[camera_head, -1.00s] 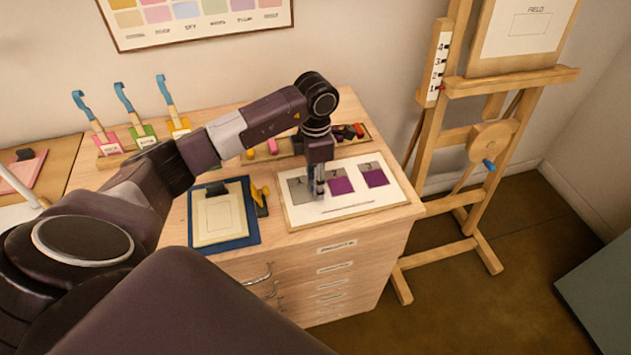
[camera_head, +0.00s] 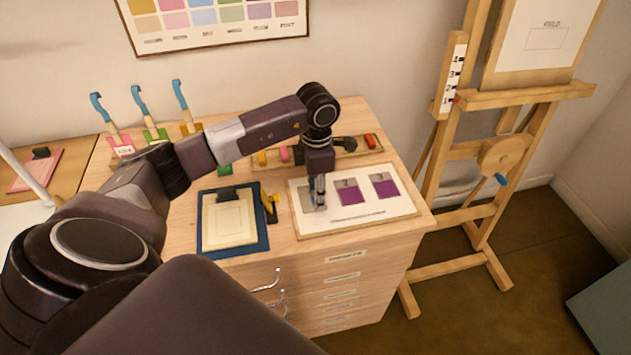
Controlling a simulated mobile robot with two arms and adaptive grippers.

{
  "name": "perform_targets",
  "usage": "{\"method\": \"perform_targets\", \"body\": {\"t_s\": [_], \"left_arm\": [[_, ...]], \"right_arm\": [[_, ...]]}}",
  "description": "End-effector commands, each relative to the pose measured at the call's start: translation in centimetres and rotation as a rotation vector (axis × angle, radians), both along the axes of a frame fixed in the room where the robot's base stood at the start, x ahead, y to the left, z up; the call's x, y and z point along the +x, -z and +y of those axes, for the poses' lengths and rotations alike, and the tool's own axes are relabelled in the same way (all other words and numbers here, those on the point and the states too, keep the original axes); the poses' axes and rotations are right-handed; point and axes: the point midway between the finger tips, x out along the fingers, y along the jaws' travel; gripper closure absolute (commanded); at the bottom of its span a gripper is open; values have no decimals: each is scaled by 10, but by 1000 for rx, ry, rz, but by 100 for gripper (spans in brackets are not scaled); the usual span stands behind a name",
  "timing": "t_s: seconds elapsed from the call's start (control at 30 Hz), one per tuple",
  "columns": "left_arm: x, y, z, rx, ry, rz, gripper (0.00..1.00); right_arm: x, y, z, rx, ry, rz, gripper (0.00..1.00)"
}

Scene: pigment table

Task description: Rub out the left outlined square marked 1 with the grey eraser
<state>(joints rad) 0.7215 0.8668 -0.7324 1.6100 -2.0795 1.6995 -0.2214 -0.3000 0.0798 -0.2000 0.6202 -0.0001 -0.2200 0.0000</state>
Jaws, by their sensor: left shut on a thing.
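The white sheet (camera_head: 372,213) on its board lies at the right of the cabinet top. Its left square (camera_head: 307,196) looks grey, with no purple on the part that shows; its mark is hidden by my gripper. The middle square (camera_head: 349,196) and the right square (camera_head: 386,188) are purple. My left gripper (camera_head: 318,203) points straight down over the right part of the left square. It is shut on the grey eraser, which is too small and covered to make out. Whether it touches the sheet I cannot tell. My right gripper is not in view.
A blue clipboard-like board (camera_head: 207,246) with cream paper lies left of the sheet, with a yellow and black tool (camera_head: 269,205) between. A tray (camera_head: 345,160) of coloured sticks is behind. Blue-handled tools (camera_head: 139,108) stand back left. An easel (camera_head: 470,150) stands right.

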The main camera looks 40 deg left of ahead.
Motion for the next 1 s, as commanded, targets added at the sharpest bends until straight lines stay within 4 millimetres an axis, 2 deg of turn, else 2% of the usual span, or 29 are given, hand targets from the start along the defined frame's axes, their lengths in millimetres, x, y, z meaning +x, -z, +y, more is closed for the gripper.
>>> {"method": "perform_targets", "body": {"t_s": [0.23, 0.43, 0.67, 1.0], "left_arm": [[14, 3, -13, -3, 1, -2, 84], [18, 2, -17, -2, 2, -2, 84], [13, 1, -13, -1, 1, 0, 84], [-4, -1, 2, 1, 1, 2, 84]], "right_arm": [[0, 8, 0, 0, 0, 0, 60], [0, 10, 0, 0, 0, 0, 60], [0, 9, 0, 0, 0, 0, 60], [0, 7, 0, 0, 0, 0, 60]]}}
